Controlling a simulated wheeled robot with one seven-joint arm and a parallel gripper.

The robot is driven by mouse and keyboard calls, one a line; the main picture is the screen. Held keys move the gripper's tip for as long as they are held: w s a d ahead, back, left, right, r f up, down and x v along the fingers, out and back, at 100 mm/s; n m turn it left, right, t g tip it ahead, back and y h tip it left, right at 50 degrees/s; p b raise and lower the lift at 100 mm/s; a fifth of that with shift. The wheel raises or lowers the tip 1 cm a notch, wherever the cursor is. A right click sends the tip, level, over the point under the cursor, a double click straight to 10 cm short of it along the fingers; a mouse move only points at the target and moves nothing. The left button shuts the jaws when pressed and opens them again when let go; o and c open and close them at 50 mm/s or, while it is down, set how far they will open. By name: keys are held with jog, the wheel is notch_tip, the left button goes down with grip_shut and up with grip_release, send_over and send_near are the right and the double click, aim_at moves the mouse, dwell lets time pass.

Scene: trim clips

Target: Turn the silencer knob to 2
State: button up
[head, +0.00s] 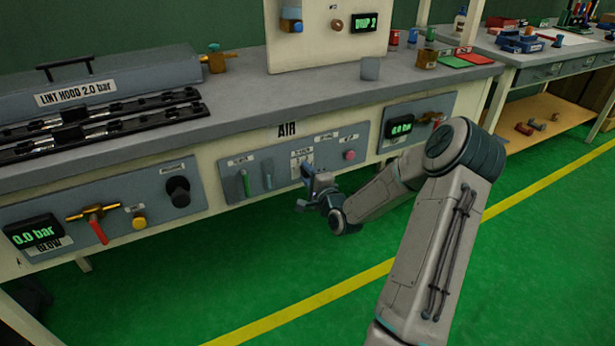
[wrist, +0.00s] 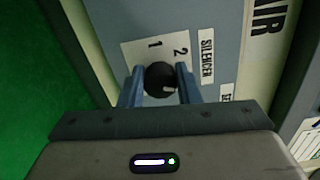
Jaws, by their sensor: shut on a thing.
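The silencer knob (wrist: 158,77) is black and round, with a small white mark at its lower right in the wrist view. It sits on a white plate (wrist: 132,50) printed with 1 and 2, beside a SILENCER label (wrist: 206,56). My gripper (wrist: 160,84) has its two blue fingers on either side of the knob, shut on it. In the head view my gripper (head: 307,172) is at the AIR panel (head: 285,183), in front of the lower part of the white plate (head: 302,156). The knob itself is hidden there.
A green handle (head: 245,183) and a grey-blue handle (head: 267,174) are left of my gripper, and a pink button (head: 349,155) is right. A display (head: 401,127) is farther right. The bench top (head: 235,105) overhangs the panel. Green floor below is open.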

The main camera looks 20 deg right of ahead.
jog(key=n+b, duration=0.1)
jog(key=n, duration=0.2)
jog(key=n+b, duration=0.1)
jog(key=n, duration=0.1)
jog(key=shift+f+n+b, duration=0.25)
jog(key=shift+n+b, duration=1.35)
jog(key=shift+n, duration=0.8)
jog(key=shift+r, duration=0.1)
jog(key=o, duration=1)
jog(key=shift+s, duration=0.1)
jog(key=s, duration=0.4)
jog(key=s+p, duration=0.1)
jog(key=s, duration=0.4)
jog(key=s+p, duration=0.1)
jog(key=s, duration=0.3)
jog(key=shift+s+d, duration=0.3)
jog(key=shift+s, duration=0.1)
